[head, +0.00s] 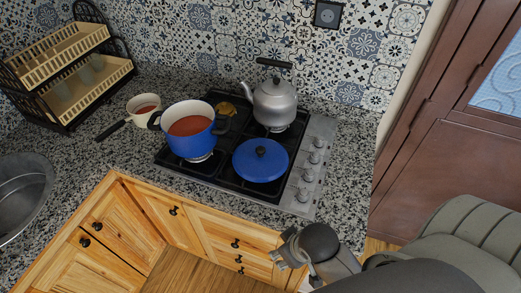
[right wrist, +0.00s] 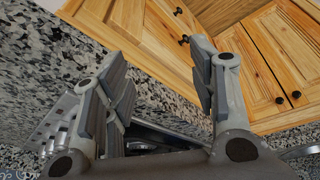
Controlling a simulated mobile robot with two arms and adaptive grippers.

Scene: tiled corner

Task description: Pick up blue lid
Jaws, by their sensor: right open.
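The blue lid (head: 261,165) lies flat on the front right part of the gas stove, with its black knob up, in the head view. My right gripper (head: 286,254) is in front of the counter's front edge, below and apart from the lid. Its two fingers stand apart with nothing between them in the right wrist view (right wrist: 158,72). I cannot make out the lid in the right wrist view. My left gripper is not in view.
A blue pot (head: 189,142) with red contents stands left of the lid. A grey kettle (head: 276,102) stands behind it. Stove knobs (head: 308,175) line the right side. A small pan (head: 141,106) and a dish rack (head: 66,75) are farther left. Wooden cabinets (head: 195,226) sit below.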

